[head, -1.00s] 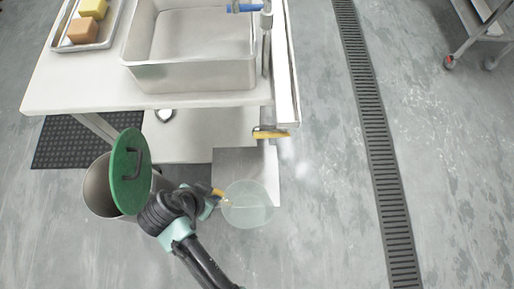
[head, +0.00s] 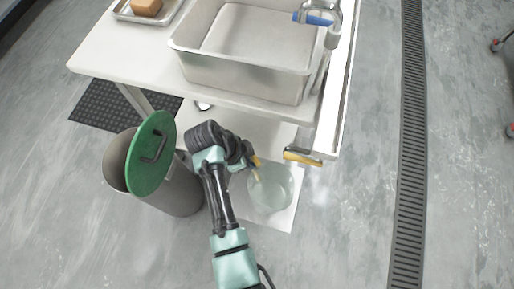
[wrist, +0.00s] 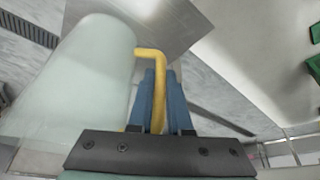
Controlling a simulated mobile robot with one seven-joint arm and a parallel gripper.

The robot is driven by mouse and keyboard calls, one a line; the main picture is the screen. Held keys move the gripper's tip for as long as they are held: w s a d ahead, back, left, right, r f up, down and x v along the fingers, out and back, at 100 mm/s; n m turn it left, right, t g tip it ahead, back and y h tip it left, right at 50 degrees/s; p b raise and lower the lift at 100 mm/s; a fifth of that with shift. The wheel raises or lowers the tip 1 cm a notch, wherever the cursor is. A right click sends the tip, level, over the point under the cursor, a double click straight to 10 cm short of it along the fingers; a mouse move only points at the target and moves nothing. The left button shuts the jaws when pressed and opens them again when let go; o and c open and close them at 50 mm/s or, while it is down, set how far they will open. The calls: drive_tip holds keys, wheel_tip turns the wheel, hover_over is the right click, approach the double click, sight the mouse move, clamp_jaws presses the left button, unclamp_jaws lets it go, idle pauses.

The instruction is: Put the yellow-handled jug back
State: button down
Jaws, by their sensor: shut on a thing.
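The jug (head: 271,190) is a pale, translucent vessel with a yellow handle (head: 255,162). In the head view it is at the lower shelf's front right corner; I cannot tell whether it touches the shelf. My gripper (head: 250,165) is at its left side, partly hidden by my wrist. In the wrist view the jug (wrist: 80,75) fills the left side, and my gripper's blue fingers (wrist: 158,95) are shut on the yellow handle (wrist: 148,54). The lower shelf (head: 282,217) shows beneath and in front of the jug.
A metal bin (head: 182,190) with a green lid (head: 150,155) stands left of my arm. Above the shelf is the tabletop (head: 120,60) with a metal sink (head: 240,75). A yellow-handled thing (head: 302,158) juts from the table's right edge.

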drive_tip(key=w, duration=0.1)
drive_tip(key=w+d+b, duration=0.1)
drive_tip(key=w, duration=0.1)
drive_tip(key=w+f, duration=0.1)
drive_tip(key=shift+w+d, duration=0.15)
drive_tip(key=shift+d, duration=0.1)
drive_tip(key=shift+f, duration=0.3)
drive_tip(key=c, duration=0.8)
unclamp_jaws()
drive_tip(key=shift+c, duration=0.2)
drive_tip(key=p+v, duration=0.2)
drive_tip(key=v, duration=1)
